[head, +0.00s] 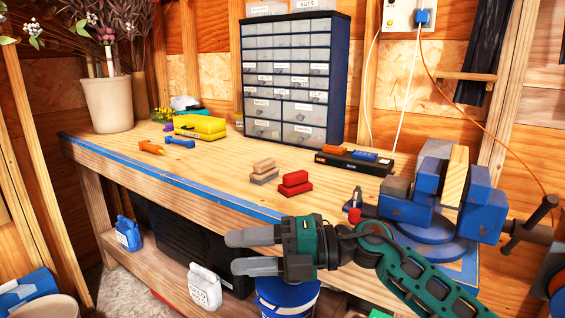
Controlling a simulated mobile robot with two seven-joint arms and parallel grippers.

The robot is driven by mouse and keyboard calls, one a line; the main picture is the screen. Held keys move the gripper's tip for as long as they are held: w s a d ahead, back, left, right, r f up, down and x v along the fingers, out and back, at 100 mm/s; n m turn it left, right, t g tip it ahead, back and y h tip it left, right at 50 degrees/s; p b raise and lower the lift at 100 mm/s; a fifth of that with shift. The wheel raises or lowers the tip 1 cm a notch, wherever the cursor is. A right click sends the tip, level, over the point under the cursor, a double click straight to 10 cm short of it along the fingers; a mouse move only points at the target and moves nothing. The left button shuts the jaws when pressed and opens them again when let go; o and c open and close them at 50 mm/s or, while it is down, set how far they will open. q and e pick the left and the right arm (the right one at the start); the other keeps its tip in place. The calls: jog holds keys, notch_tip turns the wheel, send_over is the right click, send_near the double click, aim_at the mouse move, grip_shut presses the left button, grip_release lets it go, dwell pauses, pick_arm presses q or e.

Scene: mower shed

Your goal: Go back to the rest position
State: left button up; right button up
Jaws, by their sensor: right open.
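My right gripper (250,252) is in the lower middle of the head view, in front of the workbench's front edge. Its two grey fingers point left and are apart, with nothing between them. Its green arm comes in from the lower right. My left gripper is not in the picture. The wooden workbench (225,178) has a blue strip along its front edge.
A blue vise (432,200) stands on the bench at right, close to my right arm. Red blocks (295,183), a drawer cabinet (290,80) and a yellow case (200,126) sit on the bench. Below are a white jug (205,287) and a blue bucket (286,297).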

jog(key=d+f+m+t+h+p, duration=0.1)
jog(key=d+f+m+t+h, duration=0.4)
jog(key=m+t, duration=0.6)
jog(key=d+f+m+t+h+p, duration=0.1)
jog(key=d+f+m+t+h, duration=0.2)
jog(key=d+f+m+t, duration=0.85)
jog(key=s+d+f+m+g+h, duration=0.3)
jog(key=s+f+m+g, duration=0.2)
jog(key=s, duration=0.3)
jog(key=s+d+f+m+g+h, duration=0.3)
jog(key=s+f+m+g+h, duration=0.1)
jog(key=s+f+m+g, duration=0.2)
notch_tip(320, 180, down, 2)
jog(key=s+m+p, duration=0.1)
jog(key=s, duration=0.1)
jog(key=shift+s+d+f, duration=0.2)
jog(key=shift+s+d, duration=0.05)
jog(key=shift+s, duration=0.1)
